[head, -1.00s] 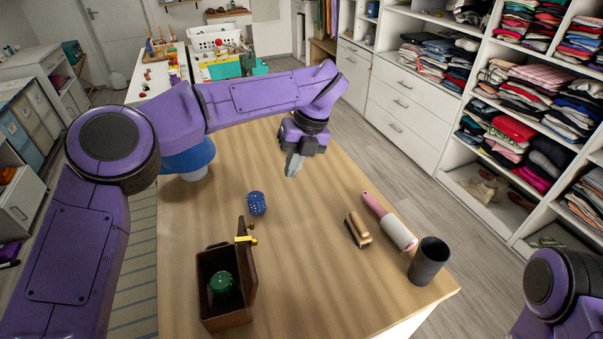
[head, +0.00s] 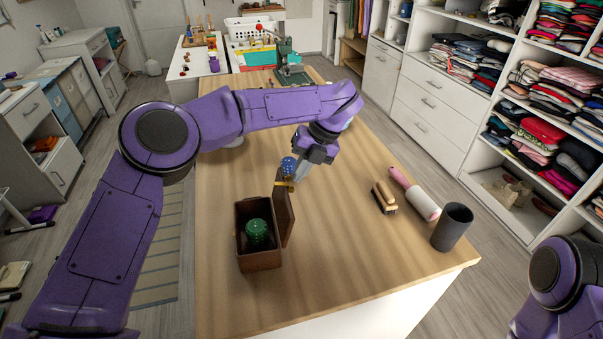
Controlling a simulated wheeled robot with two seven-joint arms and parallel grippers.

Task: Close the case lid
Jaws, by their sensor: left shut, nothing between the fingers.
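The brown case (head: 259,261) stands on the wooden table with its open side up, and a round green object (head: 257,232) sits inside. Its lid (head: 285,212) stands open, roughly upright, along the case's right side, with a yellow clasp (head: 284,184) at its top. My left gripper (head: 300,173) is shut and empty, pointing down just beyond and right of the lid's top edge. I cannot tell whether it touches the lid. My right gripper is out of view; only part of that arm shows at lower right.
A blue dotted object (head: 288,165) is beside my left gripper, partly hidden. A green machine (head: 290,66) is at the far end.

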